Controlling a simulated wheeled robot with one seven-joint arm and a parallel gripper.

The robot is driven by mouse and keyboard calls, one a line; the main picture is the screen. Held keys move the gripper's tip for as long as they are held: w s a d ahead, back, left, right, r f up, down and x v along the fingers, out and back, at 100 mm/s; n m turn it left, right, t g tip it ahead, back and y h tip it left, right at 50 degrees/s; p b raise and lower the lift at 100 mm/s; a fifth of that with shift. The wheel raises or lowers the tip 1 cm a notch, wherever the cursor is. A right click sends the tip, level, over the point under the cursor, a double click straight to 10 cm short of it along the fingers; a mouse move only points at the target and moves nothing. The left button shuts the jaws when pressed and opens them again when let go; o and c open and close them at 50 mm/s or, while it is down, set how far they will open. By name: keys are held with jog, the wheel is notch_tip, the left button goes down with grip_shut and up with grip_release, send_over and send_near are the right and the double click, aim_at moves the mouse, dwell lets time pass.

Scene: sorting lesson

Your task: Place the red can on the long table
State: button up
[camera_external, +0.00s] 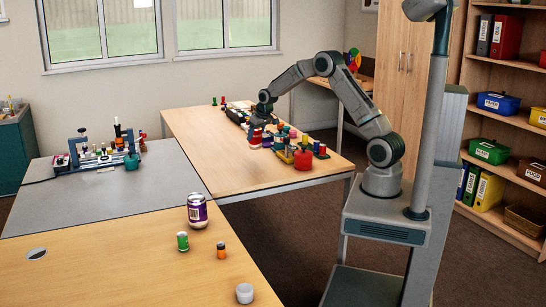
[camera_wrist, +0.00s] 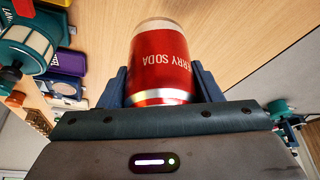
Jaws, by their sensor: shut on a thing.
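The red can (camera_wrist: 160,62), lettered as a soda, sits between the two fingers of my gripper (camera_wrist: 163,88) in the wrist view. My gripper is shut on it. In the external view the red can (camera_external: 256,138) hangs below my gripper (camera_external: 260,122), over the middle of a long wooden table (camera_external: 228,172). I cannot tell whether its base touches the tabletop. The fingers hide part of its sides.
Several small coloured items and a red pot (camera_external: 303,160) crowd the table right of and behind the can. The table's near left part is clear. A grey table (camera_external: 110,200) and another wooden table (camera_external: 120,265) with a purple can (camera_external: 197,212) adjoin it.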

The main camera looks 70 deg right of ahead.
aim_at(256, 145)
jog(key=shift+f, duration=3.25)
jog(key=o, duration=0.9)
jog(key=shift+o, duration=0.2)
jog(key=shift+r, duration=0.4)
jog(key=v, duration=1.1)
jog(key=shift+s+a+r, duration=0.1)
jog(key=shift+s+r, duration=0.05)
jog(key=shift+s, duration=0.1)
jog(key=s+a+r+n, duration=0.1)
jog(key=s+a+r, duration=0.5)
jog(key=a, duration=0.2)
jog(key=s+a, duration=0.4)
jog(key=s, duration=0.5)
jog(key=s+a+r+n+g+y, duration=0.1)
jog(key=s+a, duration=0.4)
jog(key=s, duration=0.3)
jog(key=s+a+n, duration=0.1)
jog(key=s+a, duration=0.4)
jog(key=s, duration=0.4)
jog(key=shift+s+r+g, duration=0.3)
jog(key=shift+s+r, duration=0.05)
jog(key=shift+s, duration=0.05)
